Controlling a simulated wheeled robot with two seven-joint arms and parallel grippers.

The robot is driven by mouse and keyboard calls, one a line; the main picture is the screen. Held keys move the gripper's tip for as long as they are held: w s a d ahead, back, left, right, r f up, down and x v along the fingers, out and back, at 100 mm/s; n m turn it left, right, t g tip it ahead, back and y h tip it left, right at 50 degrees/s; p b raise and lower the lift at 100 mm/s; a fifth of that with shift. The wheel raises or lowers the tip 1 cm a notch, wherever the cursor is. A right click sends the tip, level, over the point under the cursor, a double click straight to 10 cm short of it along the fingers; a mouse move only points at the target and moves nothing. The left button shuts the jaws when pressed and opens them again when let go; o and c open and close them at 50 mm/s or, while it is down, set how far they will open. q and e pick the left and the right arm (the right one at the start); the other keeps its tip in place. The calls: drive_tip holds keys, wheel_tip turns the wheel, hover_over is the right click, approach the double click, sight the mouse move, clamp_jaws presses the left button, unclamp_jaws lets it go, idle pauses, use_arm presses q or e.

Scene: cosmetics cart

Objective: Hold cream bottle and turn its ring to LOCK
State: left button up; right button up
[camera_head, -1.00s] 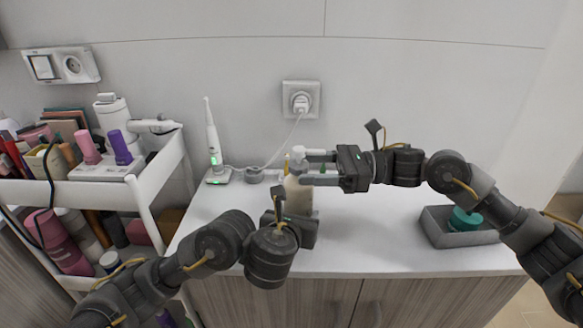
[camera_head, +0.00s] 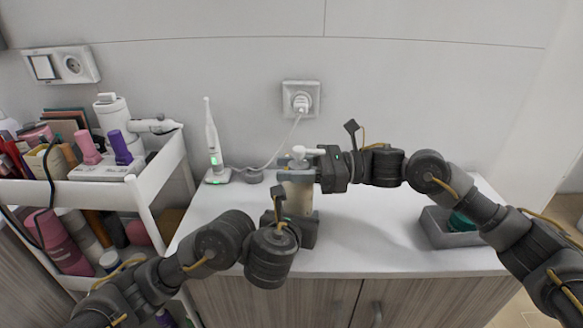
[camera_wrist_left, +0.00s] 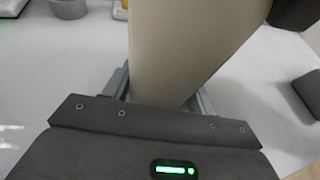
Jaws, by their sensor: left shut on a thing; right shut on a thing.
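The cream bottle (camera_head: 298,200) stands upright on the white counter, beige with a white pump head (camera_head: 305,150) on top. It also fills much of the left wrist view (camera_wrist_left: 185,45). My left gripper (camera_wrist_left: 165,90) is shut on the bottle's body; in the head view its fingers are mostly hidden behind my wrist. My right gripper (camera_head: 298,170) comes in from the right and is shut at the bottle's neck, just under the pump head. The ring and any LOCK mark there are hidden by the fingers or too small to read.
A grey tray (camera_head: 440,238) with a teal item (camera_head: 460,222) is at the right. A loaded white cart (camera_head: 150,190) borders the left.

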drive_tip(key=shift+n+g, duration=0.3)
drive_tip(key=shift+g, duration=0.1)
drive_tip(key=n+g, duration=0.1)
drive_tip(key=g, duration=0.1)
drive_tip(key=n+g+h, duration=0.1)
drive_tip(key=n+g, duration=0.1)
drive_tip(key=n+g+h, duration=0.1)
drive_tip(key=g, duration=0.1)
drive_tip(key=shift+s+g, duration=0.25)
drive_tip(key=shift+g, duration=0.05)
drive_tip(key=shift+s+d+n+g+h, duration=0.1)
drive_tip(key=shift+s+n+g+h, duration=0.05)
drive_tip(key=shift+n+g+h, duration=0.95)
drive_tip(key=shift+s+d+n+g+h, duration=0.1)
drive_tip(key=shift+n+g+h, duration=0.75)
drive_tip(key=shift+g, duration=0.45)
drive_tip(key=shift+n, duration=0.25)
drive_tip(key=o, duration=1)
drive_tip(key=shift+d, duration=0.1)
use_arm(q)
drive_tip(key=o, duration=1.3)
drive_tip(key=shift+s, duration=0.1)
